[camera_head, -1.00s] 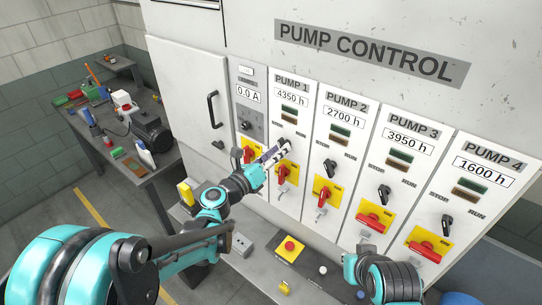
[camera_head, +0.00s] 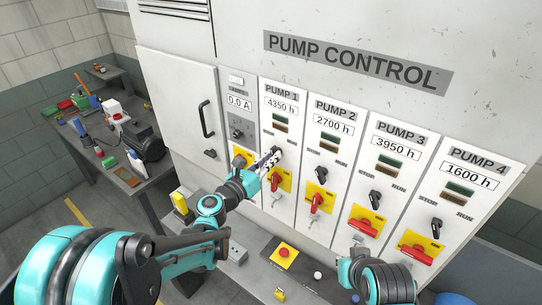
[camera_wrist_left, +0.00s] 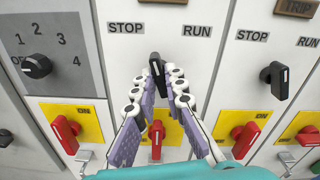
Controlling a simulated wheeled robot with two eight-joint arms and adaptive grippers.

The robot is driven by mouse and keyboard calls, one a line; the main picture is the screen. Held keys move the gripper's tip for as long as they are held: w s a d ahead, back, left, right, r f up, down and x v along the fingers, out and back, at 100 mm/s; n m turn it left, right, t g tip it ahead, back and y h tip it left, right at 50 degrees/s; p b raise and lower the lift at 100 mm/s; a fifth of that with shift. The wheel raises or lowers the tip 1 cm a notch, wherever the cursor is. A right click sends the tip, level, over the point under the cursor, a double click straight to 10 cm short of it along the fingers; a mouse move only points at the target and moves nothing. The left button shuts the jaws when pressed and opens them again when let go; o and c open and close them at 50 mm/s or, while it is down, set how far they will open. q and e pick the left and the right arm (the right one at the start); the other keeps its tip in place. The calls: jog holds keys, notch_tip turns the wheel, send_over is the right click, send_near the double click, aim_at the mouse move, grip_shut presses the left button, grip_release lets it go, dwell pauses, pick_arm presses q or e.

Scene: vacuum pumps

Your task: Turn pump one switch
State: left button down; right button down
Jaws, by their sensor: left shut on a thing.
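The pump one switch is a black rotary knob (camera_wrist_left: 156,64) with a white mark, on the PUMP 1 panel between the STOP and RUN labels. Its mark points roughly upward in the left wrist view. My left gripper (camera_head: 275,156) is at this knob in the head view, and its fingers mostly hide it there. In the left wrist view my left gripper (camera_wrist_left: 158,76) has its fingertips on either side of the knob, shut on it. The red handle (camera_wrist_left: 156,134) on a yellow plate sits below, between the fingers. My right gripper cannot be made out.
The PUMP 2 black switch (camera_head: 320,173) and its red handle (camera_head: 317,203) are close on the right. A black selector knob (camera_wrist_left: 37,65) is on the left panel. A bench (camera_head: 268,270) with a red stop button (camera_head: 284,252) stands below. My right arm (camera_head: 385,281) is at lower right.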

pick_arm(q)
jog(key=shift+r+m, duration=0.15)
jog(key=shift+m, duration=0.95)
jog(key=c, duration=1.6)
grip_release()
jog(key=shift+o, duration=0.2)
jog(key=shift+s+a, duration=0.1)
jog(key=shift+v, duration=0.85)
jog(key=b+v, duration=0.1)
jog(key=v, duration=0.5)
